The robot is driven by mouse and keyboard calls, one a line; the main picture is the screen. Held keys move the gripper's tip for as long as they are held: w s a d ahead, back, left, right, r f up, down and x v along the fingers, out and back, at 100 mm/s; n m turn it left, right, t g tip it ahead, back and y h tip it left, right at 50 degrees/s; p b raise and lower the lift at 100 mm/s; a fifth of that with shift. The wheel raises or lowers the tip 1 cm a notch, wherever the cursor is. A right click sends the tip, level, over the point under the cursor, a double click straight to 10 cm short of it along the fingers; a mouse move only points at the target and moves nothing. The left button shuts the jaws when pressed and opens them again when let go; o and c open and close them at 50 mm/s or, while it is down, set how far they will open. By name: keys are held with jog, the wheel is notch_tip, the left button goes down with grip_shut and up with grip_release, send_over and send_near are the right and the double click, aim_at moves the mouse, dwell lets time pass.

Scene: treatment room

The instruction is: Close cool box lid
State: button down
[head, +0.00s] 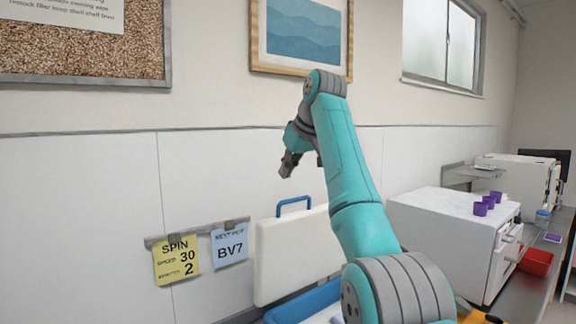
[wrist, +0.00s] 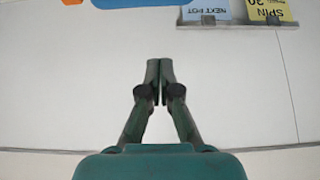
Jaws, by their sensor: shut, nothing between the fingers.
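The cool box shows at the bottom of the head view, with its white lid (head: 295,255) standing open, roughly upright near the wall. The lid has a blue handle (head: 294,201) on its top edge. Part of the blue box body (head: 305,301) shows below, and my arm hides the rest. My gripper (head: 287,168) is above the handle and apart from it. In the wrist view my gripper (wrist: 159,68) has its fingertips together, with nothing between them. A blue piece (wrist: 150,3) at the top edge there is cut off; it may be the handle.
A yellow note (head: 176,261) and a blue note (head: 230,246) hang on the wall left of the lid. A white machine (head: 450,240) with purple cups (head: 481,208) on top stands to the right. A framed picture (head: 300,35) hangs above.

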aim_at(289, 213)
jog(key=shift+s+d+f, duration=0.1)
jog(key=shift+d+f, duration=0.1)
jog(key=shift+f, duration=1.3)
jog(key=shift+s+d+f, duration=0.1)
jog(key=shift+d+f, duration=0.05)
jog(key=shift+f, duration=1.35)
jog(key=shift+d, duration=0.15)
